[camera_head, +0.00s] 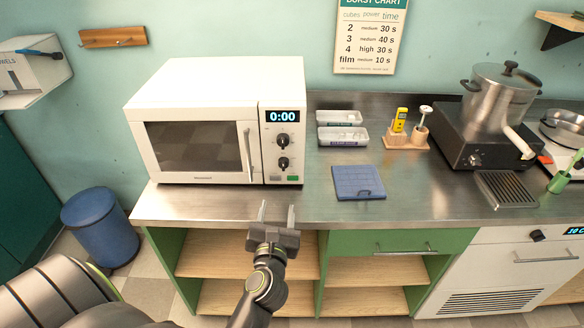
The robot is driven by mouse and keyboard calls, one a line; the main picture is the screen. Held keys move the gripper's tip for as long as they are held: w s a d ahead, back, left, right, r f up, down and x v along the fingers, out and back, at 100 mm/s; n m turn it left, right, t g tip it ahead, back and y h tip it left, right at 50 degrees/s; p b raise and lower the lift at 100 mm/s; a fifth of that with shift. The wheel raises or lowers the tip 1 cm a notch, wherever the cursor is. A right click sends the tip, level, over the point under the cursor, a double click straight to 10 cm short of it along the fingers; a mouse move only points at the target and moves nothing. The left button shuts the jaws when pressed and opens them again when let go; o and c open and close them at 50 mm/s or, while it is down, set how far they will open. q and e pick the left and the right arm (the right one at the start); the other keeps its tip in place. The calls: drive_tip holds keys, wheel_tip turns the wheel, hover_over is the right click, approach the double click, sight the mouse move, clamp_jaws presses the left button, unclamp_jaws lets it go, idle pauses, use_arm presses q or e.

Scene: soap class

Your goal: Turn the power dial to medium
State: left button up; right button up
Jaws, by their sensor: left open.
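The white microwave (217,122) stands on the steel counter at the left, its door shut and its display (282,116) reading 0:00. Two dark round dials sit one above the other on its panel, the upper dial (282,141) and the lower dial (283,163). The picture is too small to read their marks or which is the power dial. My left gripper (277,213) is open and empty at the counter's front edge, below and in front of the panel, apart from the dials. My right gripper is not in view.
A blue mat (357,182) lies right of the microwave, with two small trays (343,136) behind it. A wall chart (369,38) lists cubes, power and time. A steel pot (498,95) stands on a black burner at the right. The counter before the panel is clear.

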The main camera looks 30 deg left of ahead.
sight(283, 168)
use_arm(q)
drive_tip(key=p+x, duration=0.1)
drive_tip(key=x, duration=1.5)
drive_tip(key=shift+a, duration=0.1)
drive_tip(key=shift+r, duration=0.1)
drive_tip(key=c, duration=1)
